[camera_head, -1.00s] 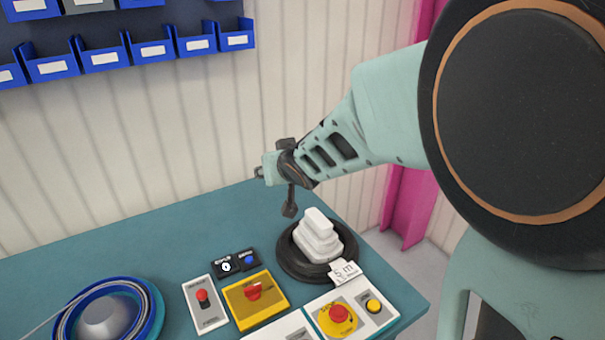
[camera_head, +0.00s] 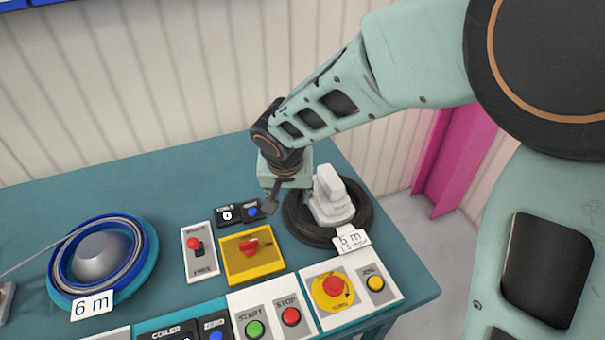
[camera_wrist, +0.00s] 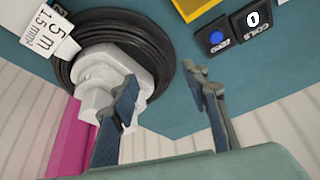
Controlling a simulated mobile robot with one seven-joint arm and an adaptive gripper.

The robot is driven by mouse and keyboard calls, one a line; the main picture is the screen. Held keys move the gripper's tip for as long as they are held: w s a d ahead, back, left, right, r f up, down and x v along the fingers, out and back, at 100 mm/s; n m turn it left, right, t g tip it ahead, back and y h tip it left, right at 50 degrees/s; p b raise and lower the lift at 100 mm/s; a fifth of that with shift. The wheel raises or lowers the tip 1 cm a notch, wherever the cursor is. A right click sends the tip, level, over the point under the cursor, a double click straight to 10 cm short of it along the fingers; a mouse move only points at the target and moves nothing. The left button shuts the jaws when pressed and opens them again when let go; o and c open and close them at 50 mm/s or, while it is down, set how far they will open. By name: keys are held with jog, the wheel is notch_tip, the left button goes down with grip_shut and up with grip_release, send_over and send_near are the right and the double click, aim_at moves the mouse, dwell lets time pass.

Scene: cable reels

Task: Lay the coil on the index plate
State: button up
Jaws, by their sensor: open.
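A black ring (camera_head: 300,224), wound like a coil of cable, lies flat at the right of the bench. A stepped white block (camera_head: 332,204) stands in its middle. A 5 m tag (camera_head: 351,240) is at its front edge. The ring also shows in the wrist view (camera_wrist: 160,62), with the white block (camera_wrist: 100,78) partly behind one finger. My gripper (camera_head: 271,204) is open and empty, pointing down just left of the white block. In the wrist view its fingers (camera_wrist: 165,82) stand apart. I cannot tell which thing is the index plate.
A red switch (camera_head: 195,244), a yellow switch box (camera_head: 246,262), a small counter (camera_head: 228,214) and several push buttons line the front. The rear left of the bench is clear.

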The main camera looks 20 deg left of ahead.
aim_at(292, 207)
jog(key=b+x, duration=0.1)
jog(key=x, duration=0.8)
grip_shut()
dwell(0.5)
jog(key=shift+r, duration=0.15)
dwell(0.3)
jog(key=shift+r+p, duration=0.3)
jog(key=shift+r, duration=0.3)
jog(key=shift+r, duration=0.1)
jog(key=shift+r+p, duration=0.75)
jog(key=shift+r, duration=0.8)
